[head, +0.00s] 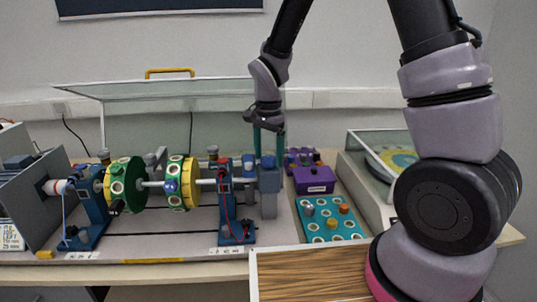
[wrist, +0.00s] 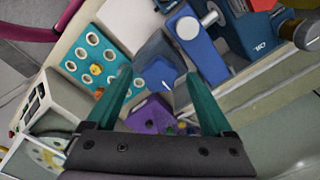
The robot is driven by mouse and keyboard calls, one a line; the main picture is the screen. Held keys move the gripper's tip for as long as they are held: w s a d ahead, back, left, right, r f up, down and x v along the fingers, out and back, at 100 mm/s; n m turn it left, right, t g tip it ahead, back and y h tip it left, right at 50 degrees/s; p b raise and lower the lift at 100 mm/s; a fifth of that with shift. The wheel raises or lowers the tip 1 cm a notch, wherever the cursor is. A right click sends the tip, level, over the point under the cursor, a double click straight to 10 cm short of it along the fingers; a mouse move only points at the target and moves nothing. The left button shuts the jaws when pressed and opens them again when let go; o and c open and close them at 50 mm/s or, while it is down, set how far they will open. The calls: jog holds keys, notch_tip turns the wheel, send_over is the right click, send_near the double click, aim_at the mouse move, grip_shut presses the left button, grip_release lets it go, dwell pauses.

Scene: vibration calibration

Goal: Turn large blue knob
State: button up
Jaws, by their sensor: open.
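The large blue knob (wrist: 158,58) is dark blue and angular, with a small white mark, and shows between my fingertips in the wrist view. In the head view, a blue block (head: 269,180) at the right end of the shaft stands directly under my fingers; the knob seems to be its top. My gripper (head: 269,152) points down with teal fingers spread. In the wrist view, my gripper (wrist: 158,76) has one finger on each side of the knob. Whether either finger touches it cannot be told.
A teal board (head: 331,220) with white-ringed holes and a few pegs lies to the right, beside a purple box (head: 314,180). Left along the shaft are a blue stand (head: 237,205) and yellow-green discs (head: 182,183). A clear raised cover (head: 175,92) stands behind.

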jog(key=shift+f, duration=0.1)
grip_shut()
dwell(0.3)
jog(key=n, duration=0.4)
jog(key=shift+n, duration=0.4)
jog(key=n, duration=0.4)
jog(key=shift+n, duration=0.3)
jog(key=n, duration=0.4)
jog(key=shift+n, duration=2.2)
